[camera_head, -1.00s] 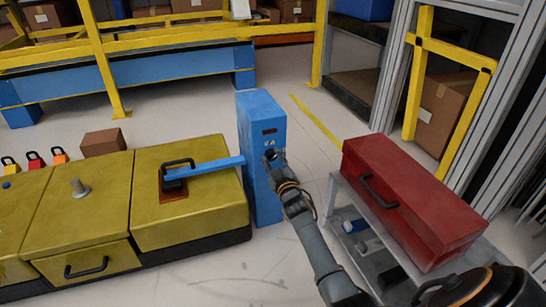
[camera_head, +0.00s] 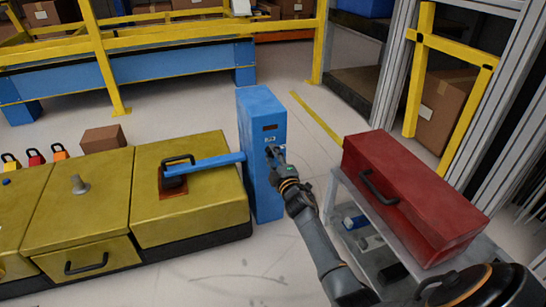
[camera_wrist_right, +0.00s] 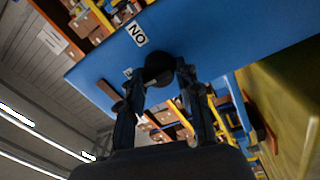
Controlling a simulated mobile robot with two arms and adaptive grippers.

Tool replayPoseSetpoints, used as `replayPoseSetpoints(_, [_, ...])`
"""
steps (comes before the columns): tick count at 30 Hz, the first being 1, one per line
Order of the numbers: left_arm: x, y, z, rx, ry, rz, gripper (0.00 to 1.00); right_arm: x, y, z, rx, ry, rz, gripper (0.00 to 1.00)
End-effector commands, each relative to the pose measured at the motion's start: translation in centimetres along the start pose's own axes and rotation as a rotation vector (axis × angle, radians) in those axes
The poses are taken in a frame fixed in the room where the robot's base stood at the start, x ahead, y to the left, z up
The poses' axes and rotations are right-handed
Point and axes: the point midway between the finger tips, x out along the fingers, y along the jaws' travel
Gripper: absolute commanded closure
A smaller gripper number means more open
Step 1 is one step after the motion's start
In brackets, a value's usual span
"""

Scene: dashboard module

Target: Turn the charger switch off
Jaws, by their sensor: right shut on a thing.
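The charger is a tall blue box (camera_head: 264,112) in the middle of the head view, with a dark slot high on its front. Its switch, a dark round knob (camera_wrist_right: 159,66), shows on the blue face in the right wrist view. A white label (camera_wrist_right: 136,34) reading "ON", turned over in this view, lies beside the knob. My right gripper (camera_head: 275,153) is at the charger's front. In the right wrist view the fingers (camera_wrist_right: 160,82) are closed around the knob from both sides. The knob's pointing direction is hidden. My left gripper is not in view.
A blue bar (camera_head: 215,163) joins the charger to a yellow battery unit (camera_head: 195,215) at left. A red toolbox (camera_head: 410,195) sits on a grey cart at right, close to my right arm. Yellow railing (camera_head: 180,55) stands behind. Bare floor lies in front.

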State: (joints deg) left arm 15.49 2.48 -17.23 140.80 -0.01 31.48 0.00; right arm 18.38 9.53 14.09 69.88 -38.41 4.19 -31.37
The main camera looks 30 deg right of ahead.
Motion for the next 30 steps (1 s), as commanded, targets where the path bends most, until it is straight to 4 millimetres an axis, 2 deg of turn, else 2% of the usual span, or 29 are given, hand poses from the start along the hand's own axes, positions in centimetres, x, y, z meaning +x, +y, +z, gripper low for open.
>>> replayPoseSetpoints(17, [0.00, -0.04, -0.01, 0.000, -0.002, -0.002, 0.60, -0.03, -0.12, -0.05, -0.033, 0.002, -0.002, 0.98])
replayPoseSetpoints(18, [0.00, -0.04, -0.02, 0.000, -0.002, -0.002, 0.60, -0.03, -0.12, -0.05, -0.033, 0.002, -0.002, 0.60])
replayPoseSetpoints(21, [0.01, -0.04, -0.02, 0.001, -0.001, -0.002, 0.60, -0.02, -0.10, -0.04, -0.032, 0.002, -0.002, 0.43])
replayPoseSetpoints(30, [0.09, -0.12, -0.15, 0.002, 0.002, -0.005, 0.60, -0.11, -0.08, 0.00, -0.030, 0.001, -0.002, 0.43])
